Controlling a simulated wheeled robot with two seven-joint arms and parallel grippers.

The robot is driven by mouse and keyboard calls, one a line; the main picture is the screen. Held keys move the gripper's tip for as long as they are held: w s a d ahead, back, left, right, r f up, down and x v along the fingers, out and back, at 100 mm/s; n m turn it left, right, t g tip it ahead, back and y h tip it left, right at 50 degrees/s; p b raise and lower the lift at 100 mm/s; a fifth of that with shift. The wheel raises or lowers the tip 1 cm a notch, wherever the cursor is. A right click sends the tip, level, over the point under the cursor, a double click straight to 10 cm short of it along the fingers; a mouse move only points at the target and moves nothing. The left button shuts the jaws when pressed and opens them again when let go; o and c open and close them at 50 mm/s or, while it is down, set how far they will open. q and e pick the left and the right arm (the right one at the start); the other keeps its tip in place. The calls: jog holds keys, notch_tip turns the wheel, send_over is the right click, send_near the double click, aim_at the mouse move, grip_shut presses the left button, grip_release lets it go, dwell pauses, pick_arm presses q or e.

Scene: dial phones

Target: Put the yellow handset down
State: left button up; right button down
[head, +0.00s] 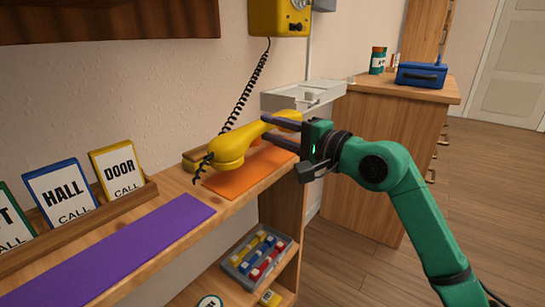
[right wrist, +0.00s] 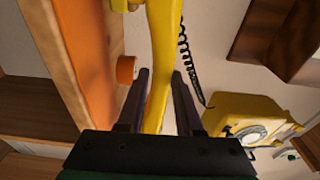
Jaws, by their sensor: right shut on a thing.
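The yellow handset (head: 232,148) lies lengthwise above or on the orange mat (head: 245,180) at the far part of the shelf. I cannot tell whether it touches the mat. My right gripper (head: 265,128) is shut on the handset's grip, one dark finger on each side. In the right wrist view the handset (right wrist: 162,60) runs between the fingers (right wrist: 160,85), beside the orange mat (right wrist: 88,50). A black coiled cord (head: 243,90) hangs from the yellow wall phone (head: 280,17) to behind the handset. My left gripper is out of view.
A grey tray (head: 258,255) with coloured pieces sits on the lower shelf. A grey box (head: 300,95) and a cabinet with a blue case (head: 421,75) stand beyond.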

notch_tip(320, 180, down, 4)
jog(key=shift+r+b, duration=0.1)
jog(key=shift+b, duration=0.45)
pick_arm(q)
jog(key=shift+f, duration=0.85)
pick_arm(e)
jog(key=shift+r, duration=0.1)
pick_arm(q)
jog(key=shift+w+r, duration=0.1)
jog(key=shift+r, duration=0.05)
pick_arm(e)
jog(key=c, duration=0.8)
grip_release()
jog(key=shift+c, duration=0.2)
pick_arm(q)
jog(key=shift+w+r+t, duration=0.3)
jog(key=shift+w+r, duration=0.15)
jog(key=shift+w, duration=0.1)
